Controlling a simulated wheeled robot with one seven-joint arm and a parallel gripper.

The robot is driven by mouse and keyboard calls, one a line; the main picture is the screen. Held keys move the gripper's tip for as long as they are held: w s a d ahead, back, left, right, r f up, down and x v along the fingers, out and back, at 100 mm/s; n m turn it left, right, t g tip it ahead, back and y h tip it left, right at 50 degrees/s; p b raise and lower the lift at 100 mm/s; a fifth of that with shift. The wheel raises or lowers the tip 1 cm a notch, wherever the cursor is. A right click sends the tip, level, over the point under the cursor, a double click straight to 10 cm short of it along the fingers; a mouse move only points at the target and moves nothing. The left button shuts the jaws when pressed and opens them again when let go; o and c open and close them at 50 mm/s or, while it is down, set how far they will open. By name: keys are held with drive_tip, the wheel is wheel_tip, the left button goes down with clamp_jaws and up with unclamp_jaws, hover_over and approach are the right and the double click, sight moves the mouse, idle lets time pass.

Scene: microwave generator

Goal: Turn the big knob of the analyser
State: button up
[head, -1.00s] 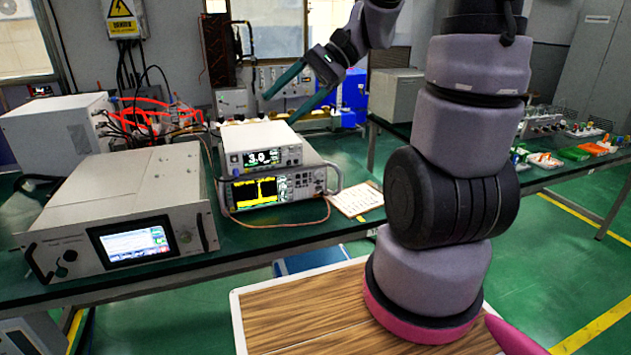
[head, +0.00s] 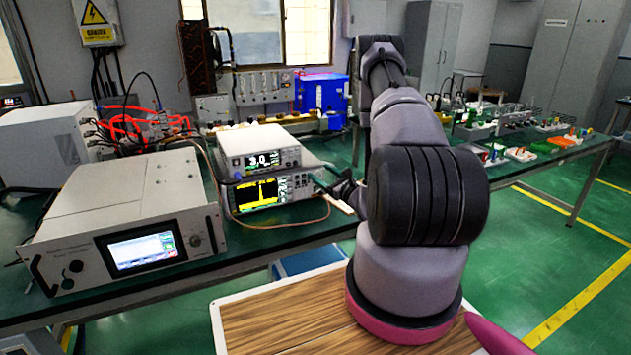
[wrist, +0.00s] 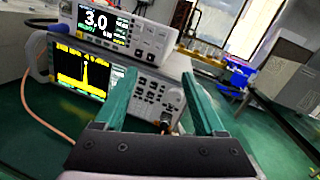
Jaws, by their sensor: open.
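The analyser (head: 262,193), with a yellow trace on its screen, stands on the bench under a smaller instrument reading 3.0. In the wrist view the analyser (wrist: 84,80) is at the left and centre. A round knob (wrist: 174,99) shows on the right of its front panel, between my fingers in the picture. My gripper (wrist: 158,73) is open, with teal fingers pointing at the panel and nothing between them. In the head view my gripper (head: 326,182) is just right of the analyser, partly hidden by my arm. I cannot tell whether a finger touches the panel.
The 3.0 instrument (head: 262,150) sits on the analyser. A large box with a touchscreen (head: 125,225) stands to the left. An orange cable (head: 290,226) loops in front of the analyser. Small parts (head: 520,150) lie on the right bench.

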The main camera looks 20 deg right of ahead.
sight(318, 176)
drive_tip(key=s+d+f+m+h, duration=0.2)
drive_tip(key=s+d+f+h, duration=0.15)
drive_tip(key=f, duration=0.25)
drive_tip(key=shift+h, duration=0.25)
drive_tip(key=w, duration=1.1)
drive_tip(key=shift+w+a+f, duration=0.1)
drive_tip(key=shift+w+a, duration=0.15)
drive_tip(key=shift+w, duration=0.1)
clamp_jaws()
drive_tip(key=shift+m, duration=0.3)
drive_tip(key=shift+m, duration=0.3)
